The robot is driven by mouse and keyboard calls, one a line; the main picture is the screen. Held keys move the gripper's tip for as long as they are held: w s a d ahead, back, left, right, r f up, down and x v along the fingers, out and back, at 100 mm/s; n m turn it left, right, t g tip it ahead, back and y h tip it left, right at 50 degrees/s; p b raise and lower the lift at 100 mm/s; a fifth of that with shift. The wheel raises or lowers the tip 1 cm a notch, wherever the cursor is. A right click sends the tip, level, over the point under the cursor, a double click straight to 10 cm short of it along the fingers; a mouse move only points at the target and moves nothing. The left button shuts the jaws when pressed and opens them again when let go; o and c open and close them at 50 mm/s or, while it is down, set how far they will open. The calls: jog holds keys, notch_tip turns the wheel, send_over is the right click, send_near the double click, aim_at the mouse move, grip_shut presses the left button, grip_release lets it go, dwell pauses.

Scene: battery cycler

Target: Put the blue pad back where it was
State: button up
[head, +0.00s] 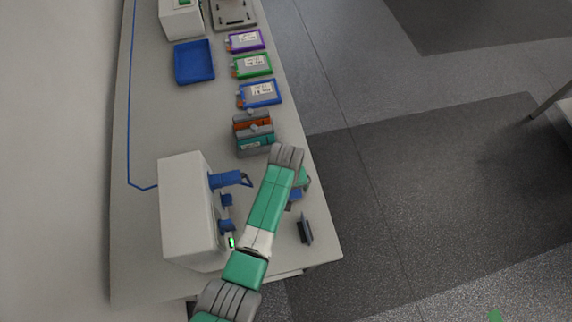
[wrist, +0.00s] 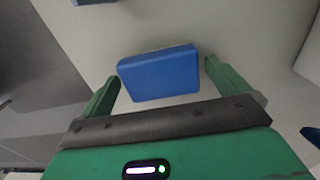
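The blue pad is a small blue block (wrist: 158,75) in the wrist view, lying on the pale table top. In the head view a small piece of blue (head: 294,194) shows beside my gripper, mostly hidden by the arm. My gripper (wrist: 162,70) is open, its two green fingers on either side of the pad in the picture. A narrow gap shows at the right finger; the left fingertip is very close to the pad's edge, and I cannot tell if it touches. In the head view my gripper (head: 302,184) is low near the table's right edge.
A white box (head: 185,210) with blue fittings (head: 226,200) and a green light stands left of my arm. A dark upright piece (head: 304,230) is nearer the front. Orange and teal blocks (head: 254,146), flat battery packs (head: 260,93) and a blue tray (head: 194,62) lie farther back.

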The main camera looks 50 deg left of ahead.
notch_tip(320, 180, up, 12)
jog(key=p, duration=0.1)
jog(key=shift+r+p, duration=0.15)
jog(key=shift+p, duration=0.2)
